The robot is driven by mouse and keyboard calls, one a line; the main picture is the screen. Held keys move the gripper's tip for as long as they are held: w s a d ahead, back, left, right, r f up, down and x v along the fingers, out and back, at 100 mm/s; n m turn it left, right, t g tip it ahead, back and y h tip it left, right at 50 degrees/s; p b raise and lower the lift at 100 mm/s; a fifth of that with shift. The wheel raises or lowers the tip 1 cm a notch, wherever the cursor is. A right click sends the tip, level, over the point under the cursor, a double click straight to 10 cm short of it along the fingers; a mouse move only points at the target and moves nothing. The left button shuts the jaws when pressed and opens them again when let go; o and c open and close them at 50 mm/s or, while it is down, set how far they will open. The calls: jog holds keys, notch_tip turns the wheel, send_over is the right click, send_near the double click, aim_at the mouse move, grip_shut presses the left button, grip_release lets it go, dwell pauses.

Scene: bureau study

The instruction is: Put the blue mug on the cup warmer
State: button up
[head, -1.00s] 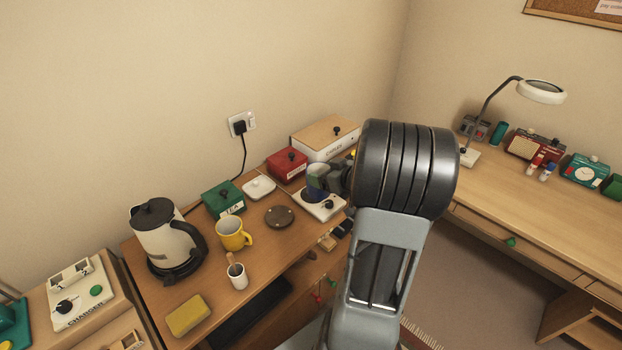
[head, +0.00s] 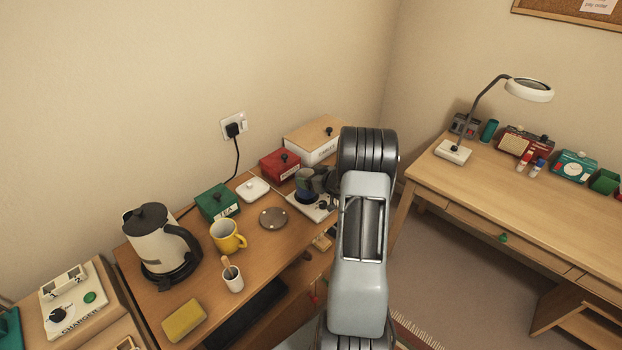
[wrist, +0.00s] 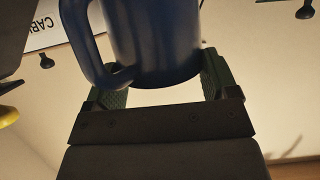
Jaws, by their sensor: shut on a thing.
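The blue mug (head: 303,181) is between the fingers of my gripper (head: 318,180) in the head view, over the cup warmer. The wrist view shows the mug (wrist: 155,42) dark blue, with its handle at the left and a finger on each side. My gripper (wrist: 160,85) is shut on it. The cup warmer (head: 303,207) is a white, flat unit with a dark knob. Its far part is hidden by the mug and gripper. I cannot tell whether the mug's base touches it.
A red box (head: 279,165) and a cables box (head: 313,143) stand behind. A dark round disc (head: 273,218), a white lidded dish (head: 252,189), a green box (head: 217,202), a yellow mug (head: 228,236) and a kettle (head: 157,243) stand to the left. The front edge is close.

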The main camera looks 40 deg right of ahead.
jog(key=shift+f, duration=0.45)
jog(key=shift+f, duration=0.15)
jog(key=o, duration=1.3)
